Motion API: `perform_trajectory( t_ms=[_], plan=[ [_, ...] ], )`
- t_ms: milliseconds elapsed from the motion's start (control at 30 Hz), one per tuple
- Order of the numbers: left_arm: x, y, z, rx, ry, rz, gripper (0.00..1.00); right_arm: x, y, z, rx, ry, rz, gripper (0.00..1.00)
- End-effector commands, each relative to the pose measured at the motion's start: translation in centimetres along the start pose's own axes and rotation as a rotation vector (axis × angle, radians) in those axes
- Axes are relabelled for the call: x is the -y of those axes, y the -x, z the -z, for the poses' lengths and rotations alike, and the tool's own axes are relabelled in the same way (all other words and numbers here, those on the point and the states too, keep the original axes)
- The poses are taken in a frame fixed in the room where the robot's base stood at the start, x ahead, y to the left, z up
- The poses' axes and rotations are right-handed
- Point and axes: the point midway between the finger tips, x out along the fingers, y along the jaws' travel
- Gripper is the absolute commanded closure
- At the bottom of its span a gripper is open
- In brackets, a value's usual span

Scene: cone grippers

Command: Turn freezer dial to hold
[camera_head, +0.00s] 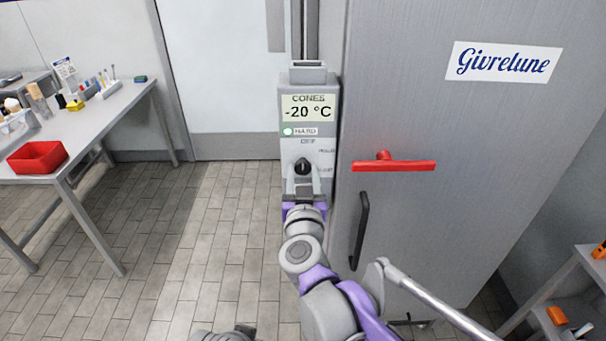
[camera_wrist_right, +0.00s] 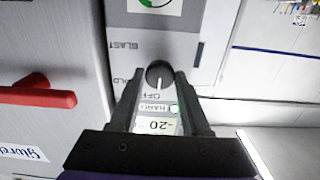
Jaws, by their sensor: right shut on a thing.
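The black freezer dial (camera_head: 302,165) sits on a narrow grey control panel (camera_head: 291,151) beside the freezer. It also shows in the wrist view (camera_wrist_right: 158,74), where the picture is upside down. Its white mark lies on the side of the OFF label, with a label ending in LD and a BLAST label further round. The display (camera_head: 308,107) above reads CONES -20 °C, with a lit green lamp by HARD. My right gripper (camera_head: 303,184) is at the panel, its two fingers (camera_wrist_right: 158,80) shut on the dial from both sides. My left gripper is not in view.
The grey freezer door (camera_head: 440,130) stands right of the panel, with a red handle (camera_head: 395,165) and a black handle (camera_head: 361,230) close to my right arm. A table with a red bin (camera_head: 37,157) is at left; shelves are at lower right. The left floor is clear.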

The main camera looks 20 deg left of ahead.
Motion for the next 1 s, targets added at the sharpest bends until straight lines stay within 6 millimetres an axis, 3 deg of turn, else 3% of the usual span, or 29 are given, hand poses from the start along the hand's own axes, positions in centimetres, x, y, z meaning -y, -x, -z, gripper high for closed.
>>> perform_trajectory(
  t_ms=[267,1000],
  plan=[
    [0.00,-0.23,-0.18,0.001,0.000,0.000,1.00,0.00,0.01,-0.06,0.000,-0.134,0.000,1.00],
    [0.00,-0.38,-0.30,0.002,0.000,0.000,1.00,0.00,0.01,0.00,0.000,-0.792,0.000,1.00]
  ],
)
